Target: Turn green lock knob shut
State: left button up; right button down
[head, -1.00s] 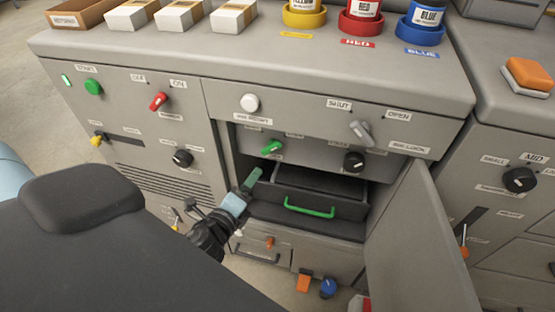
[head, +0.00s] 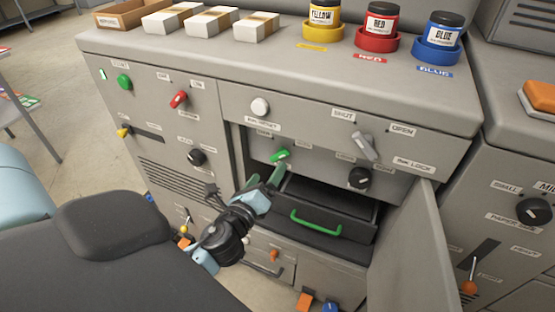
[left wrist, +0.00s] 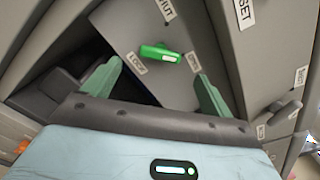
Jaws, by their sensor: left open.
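The green lock knob (head: 281,155) sits on the inner panel of the open cabinet bay, under the white knob. It also shows in the left wrist view (left wrist: 161,54), ahead of my fingers, with a label on either side, one of them ending in "UT". My left gripper (head: 264,179) is open and empty, just below and left of the knob in the head view. In the left wrist view its two green fingers (left wrist: 156,88) stand apart, with the knob beyond and between them, not touching. My right gripper is not in view.
The cabinet door (head: 411,245) stands open to the right. A drawer with a green handle (head: 315,222) is below the knob. A black knob (head: 358,178) is right of it on the same panel. A grey lever (head: 365,146) is above. Ink jars stand on top.

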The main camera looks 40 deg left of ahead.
aim_at(279, 158)
pick_arm(q)
jog(key=shift+x, duration=3.55)
jog(key=shift+d, duration=0.1)
jog(key=shift+c, duration=0.4)
jog(key=c, duration=0.9)
